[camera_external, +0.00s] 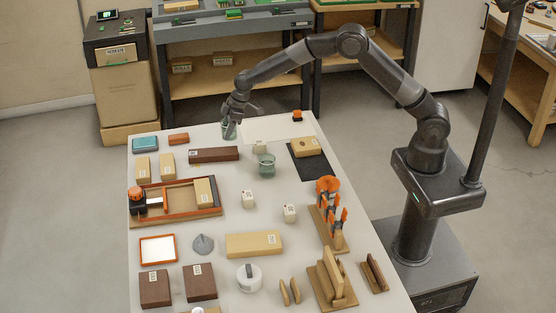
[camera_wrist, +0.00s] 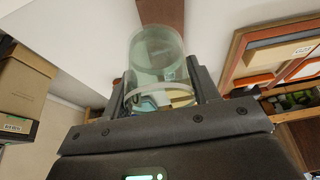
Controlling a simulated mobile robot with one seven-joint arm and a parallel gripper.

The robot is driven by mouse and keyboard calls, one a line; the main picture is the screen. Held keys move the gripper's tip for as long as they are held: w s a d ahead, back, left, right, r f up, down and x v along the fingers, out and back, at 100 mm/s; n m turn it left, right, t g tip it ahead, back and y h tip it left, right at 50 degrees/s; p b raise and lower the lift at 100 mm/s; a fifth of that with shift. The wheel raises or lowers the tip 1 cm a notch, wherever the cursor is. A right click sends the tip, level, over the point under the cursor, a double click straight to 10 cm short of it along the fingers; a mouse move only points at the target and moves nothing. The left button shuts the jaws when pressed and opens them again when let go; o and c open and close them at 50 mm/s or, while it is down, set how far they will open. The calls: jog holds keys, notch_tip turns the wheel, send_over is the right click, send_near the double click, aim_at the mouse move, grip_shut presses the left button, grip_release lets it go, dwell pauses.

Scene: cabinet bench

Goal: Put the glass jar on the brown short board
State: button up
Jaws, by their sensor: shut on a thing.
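A clear greenish glass jar (camera_wrist: 157,55) sits between the two fingers of my gripper (camera_wrist: 160,92) in the wrist view. In the external view my gripper (camera_external: 231,116) is at the far edge of the table, shut on the jar (camera_external: 229,131). I cannot tell whether the jar touches the table. A dark brown board (camera_external: 213,154) with a small label lies flat just nearer and left of the gripper, with nothing on it. A brown strip (camera_wrist: 162,13) shows beyond the jar in the wrist view.
Another greenish glass vessel (camera_external: 265,166) stands right of the brown board. A small red-brown block (camera_external: 178,139) and a teal-topped box (camera_external: 145,143) lie to its left. A black mat (camera_external: 307,167) bears a tan block. A wooden tray (camera_external: 177,219) and several blocks fill the near table.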

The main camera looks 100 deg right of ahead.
jog(key=shift+w+a+f, duration=0.35)
jog(key=shift+w, duration=0.05)
jog(key=shift+f, duration=1.95)
jog(key=shift+f, duration=0.1)
jog(key=o, duration=1.1)
jog(key=shift+f, duration=0.1)
jog(key=shift+c, duration=0.2)
